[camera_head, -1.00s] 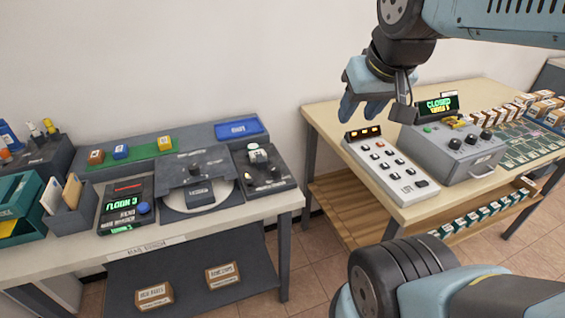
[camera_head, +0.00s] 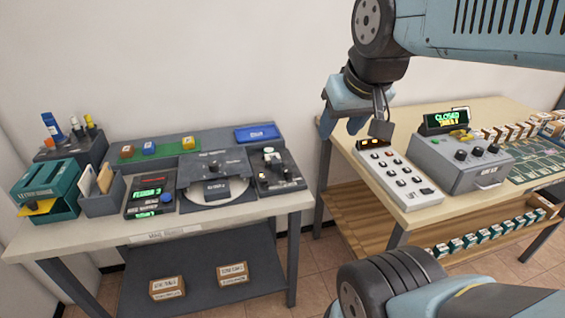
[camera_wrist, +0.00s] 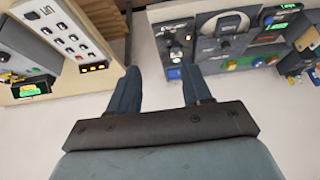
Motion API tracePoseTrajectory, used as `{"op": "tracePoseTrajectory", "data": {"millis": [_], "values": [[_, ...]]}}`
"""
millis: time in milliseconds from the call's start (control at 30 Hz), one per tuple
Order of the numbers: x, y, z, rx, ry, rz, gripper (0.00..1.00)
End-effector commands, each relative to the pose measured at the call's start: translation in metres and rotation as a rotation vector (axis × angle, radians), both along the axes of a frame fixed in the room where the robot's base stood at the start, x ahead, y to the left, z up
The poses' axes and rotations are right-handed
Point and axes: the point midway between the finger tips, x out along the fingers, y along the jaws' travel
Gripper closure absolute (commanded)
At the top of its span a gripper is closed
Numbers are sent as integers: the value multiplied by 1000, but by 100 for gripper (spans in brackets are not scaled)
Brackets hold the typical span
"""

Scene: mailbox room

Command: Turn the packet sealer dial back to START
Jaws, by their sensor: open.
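A grey machine (camera_head: 205,200) with a pale round plate stands on the left table. It looks like the packet sealer, though its lettering is too small to read. A black dial (camera_head: 212,167) sits on its dark upper panel; its pointing direction is unclear. In the wrist view the machine (camera_wrist: 222,23) is upside down, beyond the right finger, with the dial (camera_wrist: 225,44) near its lower edge. My gripper (camera_head: 341,124) is open and empty, in the air right of the left table and apart from the machine. Its spread fingers also show in the wrist view (camera_wrist: 158,85).
A lit display box (camera_head: 150,195) and file holders (camera_head: 47,193) stand left of the machine; a knobbed panel (camera_head: 277,170) stands right. The right table (camera_head: 440,208) holds a keypad (camera_head: 398,178) and a grey box (camera_head: 460,165) reading CLOSED. A floor gap separates the tables.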

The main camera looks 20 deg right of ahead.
Motion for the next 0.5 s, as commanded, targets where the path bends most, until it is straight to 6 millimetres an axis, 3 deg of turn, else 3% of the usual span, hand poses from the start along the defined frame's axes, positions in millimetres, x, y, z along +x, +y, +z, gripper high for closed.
{"op": "tracePoseTrajectory", "data": {"millis": [167, 233, 500], "values": [[14, 1, 0, -27, 29, -16, 37], [26, 11, -2, -48, 54, -28, 37], [89, 15, -19, -129, 177, -70, 37]]}}
